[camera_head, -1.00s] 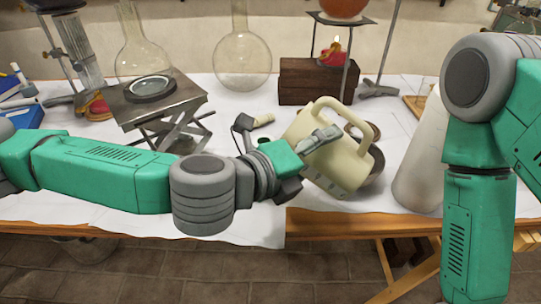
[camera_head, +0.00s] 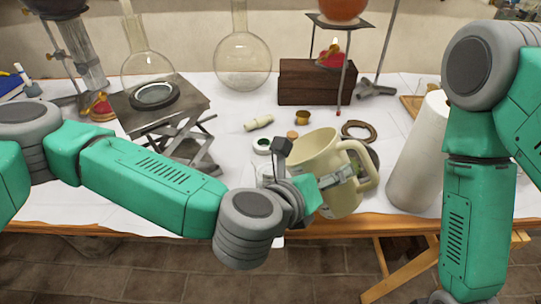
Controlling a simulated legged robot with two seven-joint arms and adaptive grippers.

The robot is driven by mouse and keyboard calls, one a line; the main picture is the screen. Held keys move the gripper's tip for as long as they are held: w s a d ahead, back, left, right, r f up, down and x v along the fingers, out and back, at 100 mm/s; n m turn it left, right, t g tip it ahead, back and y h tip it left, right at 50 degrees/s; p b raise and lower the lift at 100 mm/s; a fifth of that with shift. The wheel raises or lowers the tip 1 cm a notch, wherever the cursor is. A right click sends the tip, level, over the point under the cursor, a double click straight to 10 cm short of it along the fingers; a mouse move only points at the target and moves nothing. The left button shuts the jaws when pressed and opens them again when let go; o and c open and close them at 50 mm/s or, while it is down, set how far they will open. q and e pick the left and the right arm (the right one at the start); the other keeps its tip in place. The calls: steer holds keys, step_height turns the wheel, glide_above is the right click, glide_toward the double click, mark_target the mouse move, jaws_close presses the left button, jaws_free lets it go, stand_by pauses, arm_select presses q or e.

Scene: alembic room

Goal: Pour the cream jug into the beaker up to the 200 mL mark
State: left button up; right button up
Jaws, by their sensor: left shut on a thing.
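The cream jug (camera_head: 318,155) is in the head view, right of centre, near the table's front edge. It is nearly upright with a slight lean, and its handle is on the right. My left gripper (camera_head: 338,178) is shut on the jug, with its fingers across the side facing me. The jug's contents cannot be made out. A faint clear glass (camera_head: 264,174) shows just left of the jug, partly hidden by my left wrist; it may be the beaker, but no marks or level are readable. My right gripper is out of view below the picture.
A white cone-like roll (camera_head: 420,155) stands right of the jug. A dark bowl shows partly behind the jug. A lab jack (camera_head: 165,120), round flask (camera_head: 243,62) and wooden block (camera_head: 312,82) stand farther back. Small corks and a ring (camera_head: 358,130) lie behind the jug.

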arm_select(q)
steer(key=m+y+p, duration=0.1)
steer(key=d+f+m+t+y+p, duration=0.1)
steer(key=shift+s+d+f+m, duration=0.1)
steer(key=shift+s+f+m, duration=0.05)
steer(key=shift+s+m, duration=0.2)
steer(key=shift+d+f+m+y+p, duration=0.15)
steer(key=shift+m+y+p, duration=0.15)
steer(key=shift+m+p, duration=0.3)
steer(key=shift+s+f+m+t+y+p, duration=0.1)
steer(key=shift+f+m+t+y+p, duration=0.15)
steer(key=shift+m+t+y+p, duration=0.25)
steer(key=shift+f, duration=0.1)
stand_by(0.9)
